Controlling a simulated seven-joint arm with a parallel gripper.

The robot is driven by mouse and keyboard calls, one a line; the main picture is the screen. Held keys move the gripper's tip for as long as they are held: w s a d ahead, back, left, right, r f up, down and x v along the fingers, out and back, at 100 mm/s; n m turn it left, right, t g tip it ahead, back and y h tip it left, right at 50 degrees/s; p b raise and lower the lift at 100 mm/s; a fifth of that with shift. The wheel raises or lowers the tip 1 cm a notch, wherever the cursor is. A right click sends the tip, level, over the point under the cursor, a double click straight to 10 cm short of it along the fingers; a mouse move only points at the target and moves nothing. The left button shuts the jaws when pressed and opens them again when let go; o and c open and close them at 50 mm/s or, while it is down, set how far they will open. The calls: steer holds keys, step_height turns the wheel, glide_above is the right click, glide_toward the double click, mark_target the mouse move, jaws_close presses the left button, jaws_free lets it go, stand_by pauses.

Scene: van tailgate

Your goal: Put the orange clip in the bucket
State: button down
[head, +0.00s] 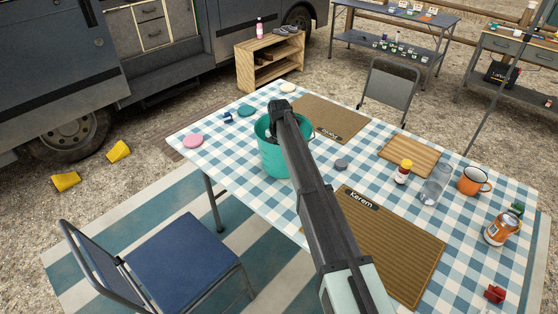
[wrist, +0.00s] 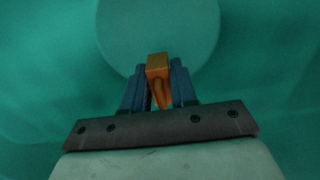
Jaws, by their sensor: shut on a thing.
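The teal bucket (head: 270,160) stands on the checked table, left of centre in the head view. My arm reaches over its rim, and my gripper is down inside it, hidden in the head view. In the wrist view the bucket's teal wall (wrist: 50,80) and round bottom (wrist: 158,28) fill the background. My gripper (wrist: 157,80) is shut on the orange clip (wrist: 157,67), which sits between the two blue fingers. The clip points toward the bucket's bottom. I cannot tell whether it touches the bottom.
The checked table (head: 245,198) also holds two brown mats, a wooden board (head: 408,154), a glass (head: 435,186), an orange mug (head: 473,181), a bottle (head: 403,172) and a jar (head: 501,228). A blue chair (head: 180,262) stands in front.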

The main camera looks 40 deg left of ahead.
steer(key=shift+f, duration=1.55)
steer(key=shift+f, duration=0.15)
steer(key=c, duration=0.9)
jaws_free()
step_height(320, 180, up, 12)
steer(key=shift+r, duration=0.2)
